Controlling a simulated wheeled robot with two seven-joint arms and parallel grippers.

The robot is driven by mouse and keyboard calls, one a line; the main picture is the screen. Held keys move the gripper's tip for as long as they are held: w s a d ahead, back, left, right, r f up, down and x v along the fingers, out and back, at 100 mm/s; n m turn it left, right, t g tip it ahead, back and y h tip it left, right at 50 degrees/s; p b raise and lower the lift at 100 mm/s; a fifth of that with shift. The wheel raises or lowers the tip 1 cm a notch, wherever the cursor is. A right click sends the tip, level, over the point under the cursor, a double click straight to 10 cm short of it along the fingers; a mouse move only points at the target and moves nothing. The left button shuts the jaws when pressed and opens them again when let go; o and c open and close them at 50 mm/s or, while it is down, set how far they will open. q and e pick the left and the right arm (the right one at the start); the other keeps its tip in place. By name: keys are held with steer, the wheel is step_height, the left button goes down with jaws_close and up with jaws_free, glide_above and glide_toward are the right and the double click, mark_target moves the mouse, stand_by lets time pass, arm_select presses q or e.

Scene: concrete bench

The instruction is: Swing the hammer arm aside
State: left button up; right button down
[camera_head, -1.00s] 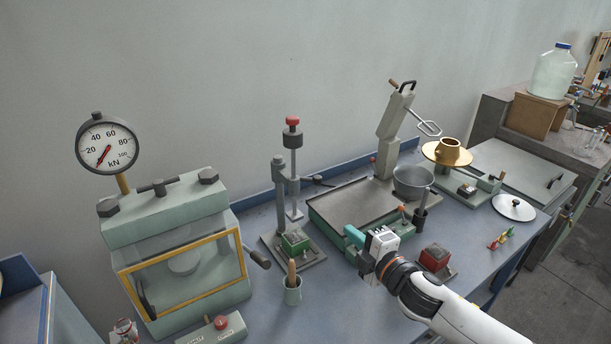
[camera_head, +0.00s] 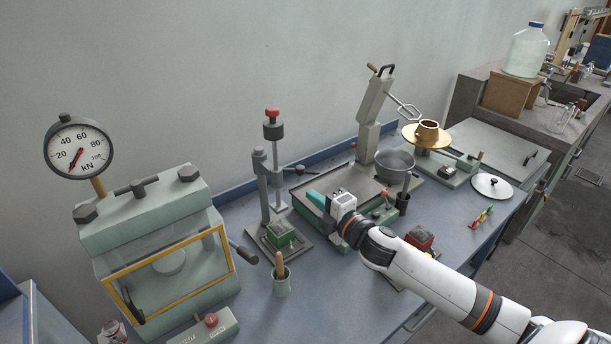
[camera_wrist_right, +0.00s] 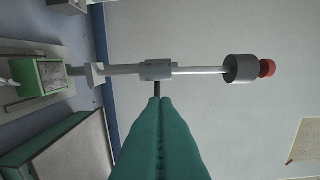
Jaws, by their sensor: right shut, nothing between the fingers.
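The hammer stand has a grey post (camera_head: 263,190) on a flat base. Its hammer arm carries an upright rod with a dark grey weight (camera_head: 273,131) and a red knob (camera_head: 272,112). The hammer stands above a green mould (camera_head: 281,233). A short dark handle (camera_head: 299,169) sticks out to the right; a dark stub (camera_wrist_right: 157,88) shows on the arm's bracket in the right wrist view. My right gripper (camera_head: 315,198) is right of the stand. Its teal fingers (camera_wrist_right: 160,102) are shut and empty, tips close to the stub; contact cannot be told. My left gripper is not in view.
A press with a dial gauge (camera_head: 78,147) stands left, and a cup with a wooden-handled tool (camera_head: 281,284) in front. Behind my right gripper are a shallow tray (camera_head: 335,178) and a mixer with a bowl (camera_head: 394,166). A red block (camera_head: 419,237) is near my right arm.

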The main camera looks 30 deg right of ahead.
steer(key=p, duration=0.1)
glide_toward(294, 170)
steer(key=w+a, duration=0.2)
steer(key=a, duration=0.1)
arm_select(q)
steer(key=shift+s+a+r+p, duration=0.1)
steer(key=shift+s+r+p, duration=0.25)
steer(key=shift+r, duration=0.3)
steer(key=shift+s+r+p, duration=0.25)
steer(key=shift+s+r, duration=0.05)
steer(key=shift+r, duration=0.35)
arm_select(e)
steer(key=shift+w+d+f, duration=0.1)
steer(key=shift+w+d, duration=0.45)
steer(key=shift+w, duration=0.15)
steer(key=shift+w+d, duration=0.55)
steer(key=shift+w, duration=0.2)
